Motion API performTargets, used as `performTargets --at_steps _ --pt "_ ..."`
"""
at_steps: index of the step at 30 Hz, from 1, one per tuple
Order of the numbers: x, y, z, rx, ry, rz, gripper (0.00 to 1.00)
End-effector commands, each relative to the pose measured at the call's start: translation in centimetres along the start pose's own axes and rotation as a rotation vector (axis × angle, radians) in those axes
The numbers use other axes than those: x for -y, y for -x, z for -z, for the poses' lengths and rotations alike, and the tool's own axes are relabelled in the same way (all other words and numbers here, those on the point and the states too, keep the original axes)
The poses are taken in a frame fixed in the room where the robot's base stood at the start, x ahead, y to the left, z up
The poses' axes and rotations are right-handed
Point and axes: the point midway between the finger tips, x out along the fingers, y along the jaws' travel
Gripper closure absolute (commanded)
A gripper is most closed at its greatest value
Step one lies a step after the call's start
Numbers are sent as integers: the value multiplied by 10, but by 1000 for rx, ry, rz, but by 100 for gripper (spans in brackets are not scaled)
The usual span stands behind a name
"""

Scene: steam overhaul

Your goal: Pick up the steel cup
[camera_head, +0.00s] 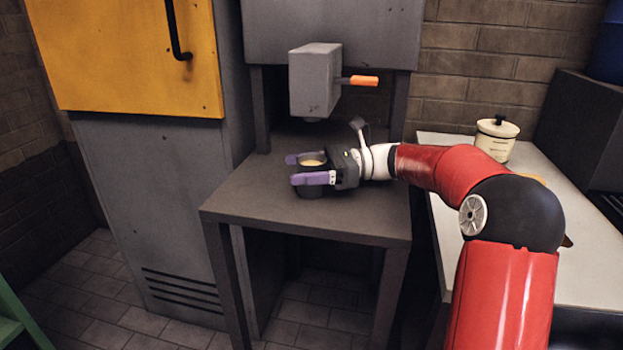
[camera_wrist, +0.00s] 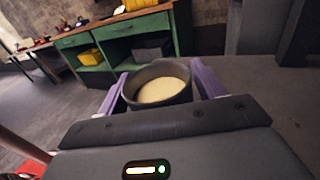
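The steel cup (camera_head: 311,191) is a dark grey cup with pale yellowish contents. It stands upright on the dark metal table (camera_head: 262,200), below the grey box-shaped unit; I see no clear gap under it. My gripper (camera_head: 304,168) reaches in from the right, with one purple finger on the near side of the cup and the other on the far side. In the wrist view the cup (camera_wrist: 157,85) fills nearly all the space between the fingers (camera_wrist: 158,86). I cannot tell whether both fingers press on its wall. Part of the cup's side is hidden by the near finger.
A grey unit with an orange handle (camera_head: 363,81) hangs above the cup. A cream lidded pot (camera_head: 496,138) stands on the pale counter (camera_head: 590,240) at the right. A grey cabinet with a yellow door (camera_head: 135,60) is at the left. The table's front left is clear.

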Motion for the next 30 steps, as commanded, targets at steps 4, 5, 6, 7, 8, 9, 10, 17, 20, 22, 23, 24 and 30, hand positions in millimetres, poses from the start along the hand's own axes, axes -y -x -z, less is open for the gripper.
performTargets --at_steps 4,5,6,7,8,9,10,17,20,22,23,24,30 --pt "0 0 0 0 0 0 53" --pt "0 0 0 0 0 0 57" --pt "0 0 0 0 0 0 62" --pt "0 0 0 0 0 0 66" --pt "0 0 0 0 0 0 70" --pt "0 0 0 0 0 0 75" --pt "0 0 0 0 0 0 79" --pt "0 0 -1 1 1 0 84" --pt "0 0 -3 0 1 0 84" --pt "0 0 -7 0 2 0 84" --pt "0 0 -10 0 3 0 84" --pt "0 0 -14 0 4 0 84" --pt "0 0 -38 0 4 0 84"
